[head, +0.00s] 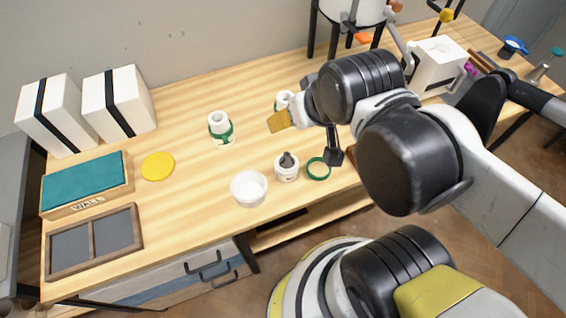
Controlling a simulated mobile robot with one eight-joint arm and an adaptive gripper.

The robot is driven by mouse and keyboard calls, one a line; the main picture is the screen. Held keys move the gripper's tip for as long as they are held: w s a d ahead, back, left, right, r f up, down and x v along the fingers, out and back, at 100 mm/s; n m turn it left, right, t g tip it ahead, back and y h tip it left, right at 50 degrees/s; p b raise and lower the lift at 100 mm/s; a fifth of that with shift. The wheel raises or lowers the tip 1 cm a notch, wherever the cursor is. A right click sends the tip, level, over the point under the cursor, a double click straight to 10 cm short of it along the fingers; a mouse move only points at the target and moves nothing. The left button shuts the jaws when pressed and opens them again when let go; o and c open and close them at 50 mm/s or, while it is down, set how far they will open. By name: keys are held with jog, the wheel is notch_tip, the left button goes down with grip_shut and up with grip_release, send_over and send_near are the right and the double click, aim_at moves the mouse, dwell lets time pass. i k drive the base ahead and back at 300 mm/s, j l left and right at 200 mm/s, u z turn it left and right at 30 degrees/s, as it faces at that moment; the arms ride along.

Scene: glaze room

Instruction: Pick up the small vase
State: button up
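A small white vase-like vessel with a green band (221,128) stands upright near the middle of the table. A second white vessel (283,101) stands to its right, partly hidden by my wrist. I cannot tell which of them the task means. My gripper (333,152) is over the right half of the table, mostly hidden behind my wrist. A dark finger-like part points down near the green ring. I cannot see both fingertips, whether it is open, or whether it holds anything. The green-banded vessel stands apart from it.
A white bowl (248,189), a white jar with a dark top (287,168) and a green ring (318,169) lie near the front edge. A tan block (279,121), yellow disc (158,166), teal-topped box (86,182), divided tray (94,242) and two white boxes (118,102) are also there.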

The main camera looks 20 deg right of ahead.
aim_at(287, 162)
jog(key=k+z, duration=0.35)
jog(key=k+l+z, duration=0.7)
jog(key=k, duration=0.15)
jog(key=j, duration=0.1)
